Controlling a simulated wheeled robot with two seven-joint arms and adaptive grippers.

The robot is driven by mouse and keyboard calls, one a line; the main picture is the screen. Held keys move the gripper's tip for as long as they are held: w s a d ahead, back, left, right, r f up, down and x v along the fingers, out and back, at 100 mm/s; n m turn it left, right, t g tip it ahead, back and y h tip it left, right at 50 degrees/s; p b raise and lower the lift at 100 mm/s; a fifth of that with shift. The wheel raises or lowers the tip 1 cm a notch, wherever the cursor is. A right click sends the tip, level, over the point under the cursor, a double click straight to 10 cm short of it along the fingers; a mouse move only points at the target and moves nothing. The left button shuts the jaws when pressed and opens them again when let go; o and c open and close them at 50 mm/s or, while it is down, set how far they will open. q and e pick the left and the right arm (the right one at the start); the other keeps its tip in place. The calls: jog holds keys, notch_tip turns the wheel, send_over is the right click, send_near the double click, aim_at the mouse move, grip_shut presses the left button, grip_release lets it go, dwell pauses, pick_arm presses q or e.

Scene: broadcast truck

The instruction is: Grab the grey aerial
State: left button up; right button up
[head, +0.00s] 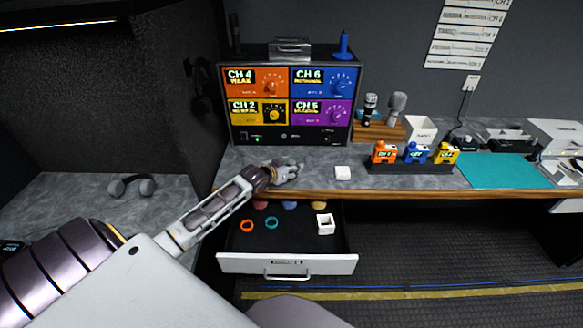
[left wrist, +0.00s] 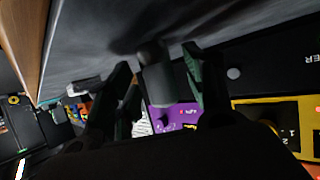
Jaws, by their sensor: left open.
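My left gripper (head: 292,168) is low over the desk in front of the channel rack, its fingers pointing right. In the left wrist view the left gripper (left wrist: 155,88) is open, with a finger on each side of a short grey cylindrical piece with a darker rounded end. This piece looks like the grey aerial (left wrist: 158,84); it is close to the desk surface. I cannot tell whether either finger touches it. In the head view the gripper mostly hides it. My right gripper is not in view.
The rack (head: 288,100) stands behind the gripper, with a blue aerial (head: 343,46) on top. Below, an open drawer (head: 287,262) sticks out. Coloured packs (head: 415,153) stand further right.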

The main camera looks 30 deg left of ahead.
pick_arm(q)
jog(key=shift+w+f, duration=0.1)
jog(key=shift+w, duration=0.2)
jog(key=shift+c, duration=0.3)
jog(key=c, duration=0.9)
